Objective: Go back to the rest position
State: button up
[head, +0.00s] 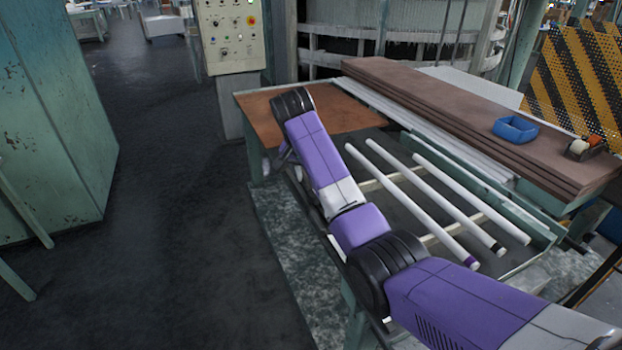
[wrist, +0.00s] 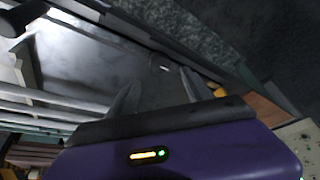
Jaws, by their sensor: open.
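In the head view my purple arm reaches from the lower right up to the brown board at the table's left end. The gripper itself is hidden behind the arm there. In the wrist view my gripper (wrist: 158,90) shows two dark fingers spread apart, with nothing between them. Several white glass tubes lie side by side on the table rack: one with a purple end (head: 415,205), one with a black end (head: 458,204), and a plain one (head: 472,193). The tubes also show at the left of the wrist view (wrist: 50,105), apart from the fingers.
A brown board (head: 355,116) covers the table's far left end. Stacked brown planks (head: 450,108) carry a blue tray (head: 515,129) and a tape dispenser (head: 585,147). A control panel (head: 231,38) stands behind. A green cabinet (head: 50,120) is at left, with open dark floor (head: 170,200) between.

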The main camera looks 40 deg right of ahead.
dwell(0.3)
jog(key=w+a+r+n+t, duration=0.1)
jog(key=w+r+n+t, duration=0.3)
jog(key=w+r+t, duration=0.4)
jog(key=s+a+f+n+t, duration=0.4)
jog(key=s+a+f+t, duration=0.1)
jog(key=s+a+f, duration=0.6)
jog(key=s+a+n+y, duration=0.1)
jog(key=s+a, duration=0.3)
jog(key=s, duration=1.1)
jog(key=s+a+n+y, duration=0.1)
jog(key=s+a, duration=0.3)
jog(key=s, duration=1.2)
jog(key=s+a+n+y, duration=0.2)
jog(key=s+a, duration=0.2)
jog(key=s, duration=1.1)
jog(key=shift+s+a+f, duration=0.25)
jog(key=shift+a, duration=0.05)
